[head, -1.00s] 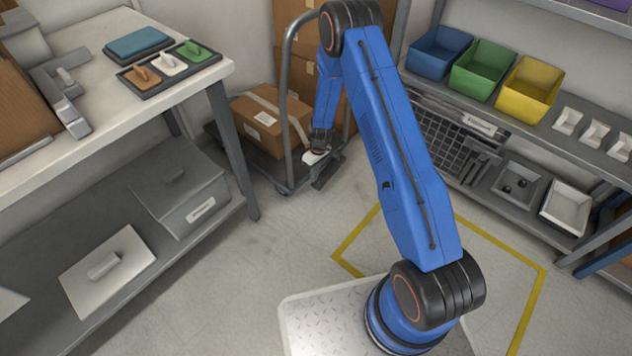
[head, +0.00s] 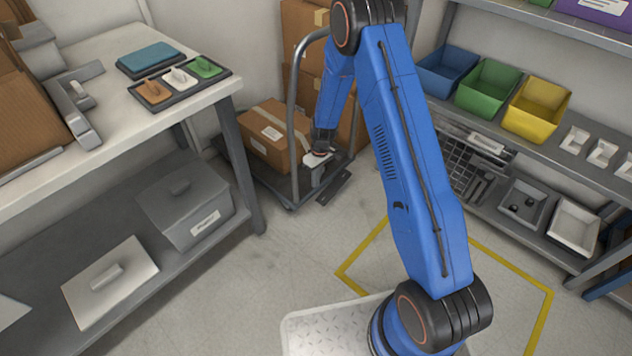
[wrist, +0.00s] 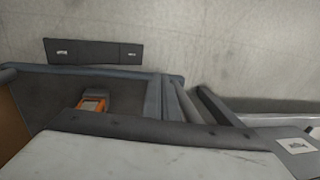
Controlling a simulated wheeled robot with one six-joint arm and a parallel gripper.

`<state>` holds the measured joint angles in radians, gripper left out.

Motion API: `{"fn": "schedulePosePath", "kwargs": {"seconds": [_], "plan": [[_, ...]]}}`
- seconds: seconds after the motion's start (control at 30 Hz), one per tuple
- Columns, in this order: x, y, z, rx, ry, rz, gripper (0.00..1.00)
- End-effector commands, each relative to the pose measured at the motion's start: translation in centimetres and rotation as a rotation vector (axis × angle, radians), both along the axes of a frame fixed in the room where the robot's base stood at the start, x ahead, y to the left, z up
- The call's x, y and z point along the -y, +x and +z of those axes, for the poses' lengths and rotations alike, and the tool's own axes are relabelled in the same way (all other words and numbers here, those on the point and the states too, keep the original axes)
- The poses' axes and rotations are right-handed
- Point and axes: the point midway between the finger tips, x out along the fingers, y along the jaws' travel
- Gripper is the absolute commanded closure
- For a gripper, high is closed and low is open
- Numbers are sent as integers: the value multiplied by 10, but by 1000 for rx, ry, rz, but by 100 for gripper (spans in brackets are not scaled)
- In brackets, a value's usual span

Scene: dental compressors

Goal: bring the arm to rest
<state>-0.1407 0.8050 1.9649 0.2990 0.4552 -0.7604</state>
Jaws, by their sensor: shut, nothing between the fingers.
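My blue arm reaches up from its base and bends down at the elbow. My gripper (head: 316,182) hangs at the end of the forearm, pointing down, in front of the trolley in the head view. It is shut and seems to hold nothing. Its fingers are small and dark there, so their detail is hard to see. In the wrist view no held object can be made out; a pale surface fills the lower part, and I cannot tell what it is.
A trolley (head: 293,204) carrying a cardboard box (head: 268,139) stands behind my gripper. A workbench (head: 120,122) is at left. A shelf with blue (head: 446,70), green (head: 487,86) and yellow (head: 536,108) bins is at right. Open floor (head: 300,262) lies between.

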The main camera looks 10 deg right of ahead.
Motion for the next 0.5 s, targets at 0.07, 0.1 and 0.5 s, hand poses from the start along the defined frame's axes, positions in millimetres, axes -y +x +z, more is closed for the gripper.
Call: {"fn": "schedulePosePath", "kwargs": {"seconds": [0.07,0.1,0.5], "plan": [[0,0,0,0,0,0,100],[0,0,0,0,0,0,100],[4,0,40,23,2,-22,100]]}}
